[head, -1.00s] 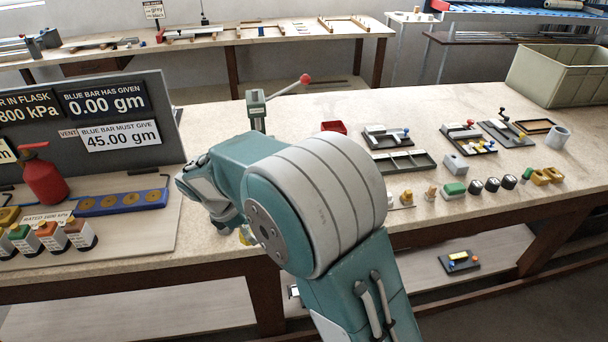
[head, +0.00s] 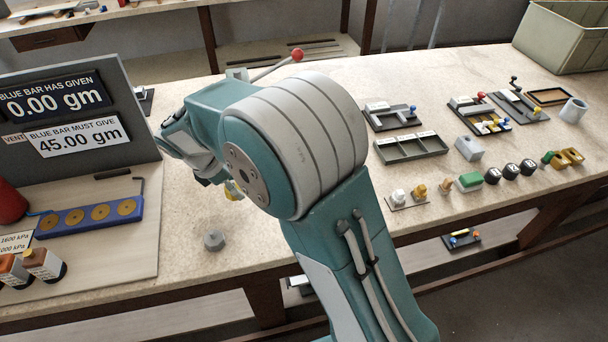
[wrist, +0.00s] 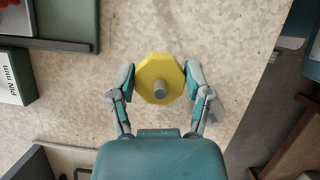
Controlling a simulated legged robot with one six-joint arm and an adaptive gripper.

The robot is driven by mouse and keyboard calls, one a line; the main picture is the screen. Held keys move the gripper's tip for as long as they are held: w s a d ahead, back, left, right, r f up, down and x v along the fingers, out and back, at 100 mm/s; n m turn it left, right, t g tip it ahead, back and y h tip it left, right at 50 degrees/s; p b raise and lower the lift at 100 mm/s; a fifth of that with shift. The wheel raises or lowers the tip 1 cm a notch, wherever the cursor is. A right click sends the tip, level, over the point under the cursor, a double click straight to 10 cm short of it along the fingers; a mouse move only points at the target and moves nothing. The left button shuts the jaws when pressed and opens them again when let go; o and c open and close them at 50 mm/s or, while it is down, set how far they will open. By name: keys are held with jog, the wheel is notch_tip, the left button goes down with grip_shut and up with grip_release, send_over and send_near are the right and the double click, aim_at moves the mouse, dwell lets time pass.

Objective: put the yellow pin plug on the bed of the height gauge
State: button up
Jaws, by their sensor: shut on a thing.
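My gripper (wrist: 160,82) is shut on the yellow pin plug (wrist: 152,70) in the wrist view. The plug is an eight-sided yellow block with a short grey pin pointing toward the camera, and a finger grips each side. Bare bench top shows behind it. In the head view a bit of the yellow plug (head: 233,191) shows below my wrist, above the bench, with my arm covering most of the gripper.
A lever with a red ball (head: 297,55) rises behind my arm. A grey board (head: 140,105) and a blue holder (head: 90,215) are at left. Trays and several small parts lie at right.

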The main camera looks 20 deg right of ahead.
jog(key=d, duration=0.5)
jog(key=w+d, duration=0.1)
jog(key=d, duration=0.3)
jog(key=w+d, duration=0.1)
jog(key=d, duration=0.4)
jog(key=shift+d, duration=0.3)
jog(key=d, duration=0.2)
jog(key=shift+w+d, duration=0.25)
jog(key=shift+d, duration=0.05)
jog(key=shift+x, duration=0.75)
jog(key=shift+f, duration=0.65)
jog(key=o, duration=1.3)
